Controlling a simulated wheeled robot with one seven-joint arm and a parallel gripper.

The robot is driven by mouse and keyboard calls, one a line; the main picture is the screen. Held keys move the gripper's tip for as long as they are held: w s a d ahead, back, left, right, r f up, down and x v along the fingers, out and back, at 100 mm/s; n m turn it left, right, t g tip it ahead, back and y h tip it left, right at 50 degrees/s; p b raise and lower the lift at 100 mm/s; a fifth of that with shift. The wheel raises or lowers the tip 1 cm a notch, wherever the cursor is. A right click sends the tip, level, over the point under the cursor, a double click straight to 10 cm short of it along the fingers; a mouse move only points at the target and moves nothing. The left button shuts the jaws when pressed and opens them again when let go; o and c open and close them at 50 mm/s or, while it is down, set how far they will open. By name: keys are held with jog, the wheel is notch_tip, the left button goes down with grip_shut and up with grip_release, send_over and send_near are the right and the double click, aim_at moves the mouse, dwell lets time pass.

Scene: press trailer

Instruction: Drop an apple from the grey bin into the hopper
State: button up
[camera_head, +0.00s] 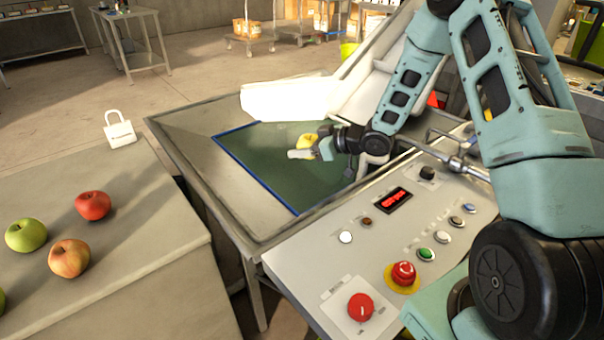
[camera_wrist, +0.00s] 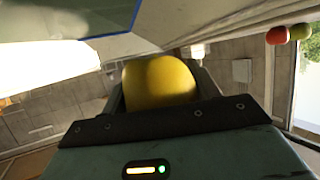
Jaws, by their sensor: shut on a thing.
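My gripper (camera_head: 305,150) is shut on a yellow apple (camera_head: 306,139). In the wrist view the yellow apple (camera_wrist: 160,82) fills the space between the fingers. The gripper holds it over the green surface with a blue edge (camera_head: 255,165), inside a steel tray; the height above it is hard to judge. A white, chute-like part (camera_head: 285,100) lies behind the gripper; I cannot tell whether it belongs to the hopper. No grey bin can be made out for certain. A red apple (camera_head: 93,205), a green apple (camera_head: 26,235) and an orange-red apple (camera_head: 69,258) rest on a grey top at left.
A control panel (camera_head: 330,262) with buttons and a red emergency stop (camera_head: 403,273) stands in front of the steel tray. A white padlock-shaped tag (camera_head: 119,130) is at the grey top's back edge. A metal cart (camera_head: 130,45) stands far back on open floor.

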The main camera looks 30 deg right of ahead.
jog(key=o, duration=1.1)
jog(key=shift+o, duration=0.2)
jog(key=p+v, duration=0.1)
jog(key=v, duration=1.6)
jog(key=shift+s+d, duration=0.2)
